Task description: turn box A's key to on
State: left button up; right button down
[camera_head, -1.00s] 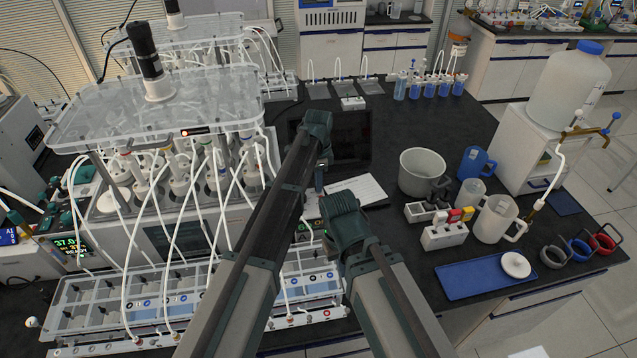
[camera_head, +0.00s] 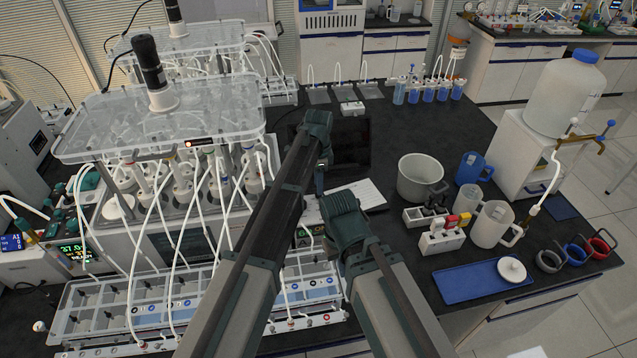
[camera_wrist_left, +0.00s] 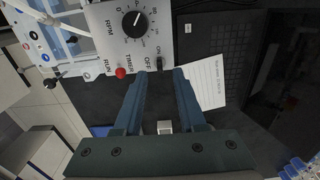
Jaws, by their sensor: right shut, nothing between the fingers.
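In the left wrist view a grey control box (camera_wrist_left: 181,27) shows at the top, with a black RPM dial (camera_wrist_left: 136,24), a red RUN button (camera_wrist_left: 120,72) and a small black key (camera_wrist_left: 159,64) by the OFF and ON labels. I cannot read a letter on the box. My left gripper (camera_wrist_left: 161,74) is open; its two fingertips stand apart on either side of the key, and I cannot tell whether they touch it. In the head view my left gripper (camera_head: 319,180) points down over the bench. My right gripper (camera_head: 343,212) is lower, its fingers mostly hidden behind its wrist.
The reactor rig (camera_head: 153,135) with white tubes stands at left. A printed sheet (camera_head: 360,193) lies beside the grippers. A pot (camera_head: 420,179), jugs (camera_head: 493,224) and a blue tray (camera_head: 470,283) stand at right.

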notch_tip(320, 180, up, 11)
jog(key=p, duration=0.9)
jog(key=shift+f+p, duration=0.2)
jog(key=shift+p, duration=0.1)
